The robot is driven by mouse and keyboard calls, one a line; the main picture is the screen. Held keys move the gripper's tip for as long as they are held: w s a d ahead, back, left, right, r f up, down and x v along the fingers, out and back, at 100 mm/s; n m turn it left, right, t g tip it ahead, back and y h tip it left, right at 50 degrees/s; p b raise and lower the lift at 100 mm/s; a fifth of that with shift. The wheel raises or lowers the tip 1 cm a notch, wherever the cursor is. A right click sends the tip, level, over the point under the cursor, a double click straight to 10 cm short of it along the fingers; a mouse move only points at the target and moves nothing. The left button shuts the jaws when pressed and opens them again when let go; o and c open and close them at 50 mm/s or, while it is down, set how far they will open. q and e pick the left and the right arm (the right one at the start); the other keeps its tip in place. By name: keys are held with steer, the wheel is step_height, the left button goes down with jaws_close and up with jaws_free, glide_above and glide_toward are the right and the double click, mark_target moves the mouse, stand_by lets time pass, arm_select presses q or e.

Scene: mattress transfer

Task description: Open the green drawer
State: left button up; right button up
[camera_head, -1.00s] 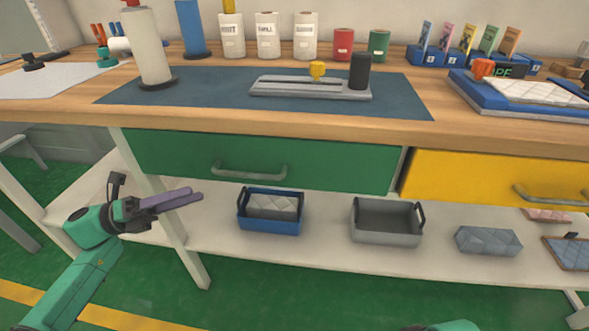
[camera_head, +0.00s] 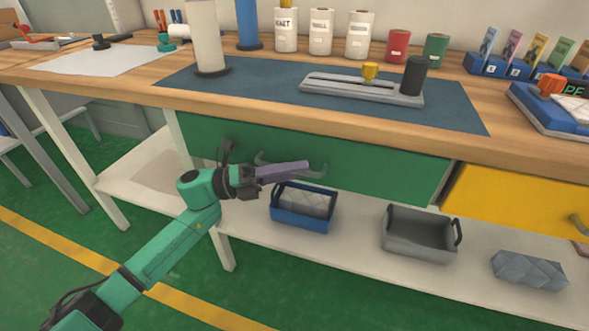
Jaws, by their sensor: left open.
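The green drawer (camera_head: 385,173) is shut under the workbench's front edge. Its grey bar handle (camera_head: 317,172) is on the drawer's left half and is partly hidden behind my left gripper. My left gripper (camera_head: 303,168) is open, with its purple fingers pointing right in front of the handle. I cannot tell whether the fingers touch the handle. My right gripper is not in view.
A yellow drawer (camera_head: 520,205) is to the right of the green one. On the lower shelf are a blue bin (camera_head: 303,219), a grey bin (camera_head: 415,250) and a grey quilted block (camera_head: 529,270). A workbench (camera_head: 130,84) leg stands left of the drawer.

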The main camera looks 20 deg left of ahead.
arm_select(q)
jaws_close()
stand_by(1.3)
